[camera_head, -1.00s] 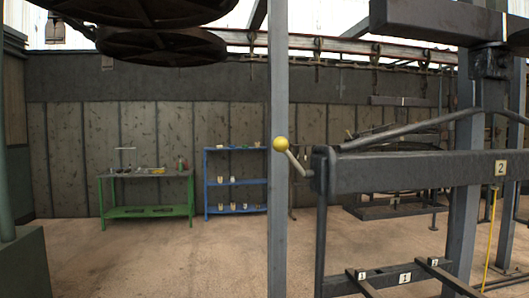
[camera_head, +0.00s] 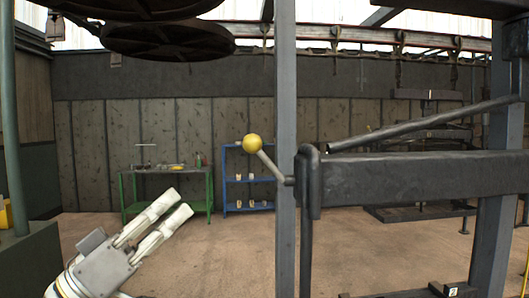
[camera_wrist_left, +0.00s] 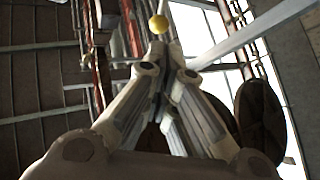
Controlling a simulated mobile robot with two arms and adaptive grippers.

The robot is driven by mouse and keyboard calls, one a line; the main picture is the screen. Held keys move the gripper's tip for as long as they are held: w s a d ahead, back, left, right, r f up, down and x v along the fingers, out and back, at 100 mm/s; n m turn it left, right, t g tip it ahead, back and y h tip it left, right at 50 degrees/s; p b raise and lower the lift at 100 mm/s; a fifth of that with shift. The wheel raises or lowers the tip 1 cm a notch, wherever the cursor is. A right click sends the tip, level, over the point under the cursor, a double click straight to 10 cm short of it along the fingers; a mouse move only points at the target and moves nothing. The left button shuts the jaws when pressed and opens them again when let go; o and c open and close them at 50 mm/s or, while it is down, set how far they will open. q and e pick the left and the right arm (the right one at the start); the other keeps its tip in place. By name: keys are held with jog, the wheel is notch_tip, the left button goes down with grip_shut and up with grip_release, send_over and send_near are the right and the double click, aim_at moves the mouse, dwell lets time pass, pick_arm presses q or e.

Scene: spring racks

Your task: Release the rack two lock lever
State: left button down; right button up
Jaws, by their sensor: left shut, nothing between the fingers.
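The lock lever (camera_head: 270,166) is a short grey rod with a yellow ball knob (camera_head: 252,143). It slants up and left from the end of the dark rack beam (camera_head: 420,180). My left gripper (camera_head: 180,202) is white, shut and empty, left of the knob and lower in the head view, with a clear gap between them in the picture. In the left wrist view the closed fingertips (camera_wrist_left: 164,62) point toward the yellow knob (camera_wrist_left: 158,24), which shows just beyond them. My right gripper is not in view.
A grey upright post (camera_head: 286,90) stands beside the lever. A diagonal bar (camera_head: 430,125) runs above the beam. Dark round discs (camera_head: 167,42) hang at upper left. A green table (camera_head: 165,173) and blue shelf (camera_head: 247,180) stand at the back wall. Floor between is open.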

pick_arm(q)
jog(key=p+x, duration=0.9)
jog(key=x, duration=0.4)
jog(key=shift+r, duration=0.5)
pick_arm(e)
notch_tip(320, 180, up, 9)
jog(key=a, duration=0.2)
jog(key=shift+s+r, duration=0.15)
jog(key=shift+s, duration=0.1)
pick_arm(q)
jog(key=shift+r+g, duration=0.1)
jog(key=shift+g, duration=0.2)
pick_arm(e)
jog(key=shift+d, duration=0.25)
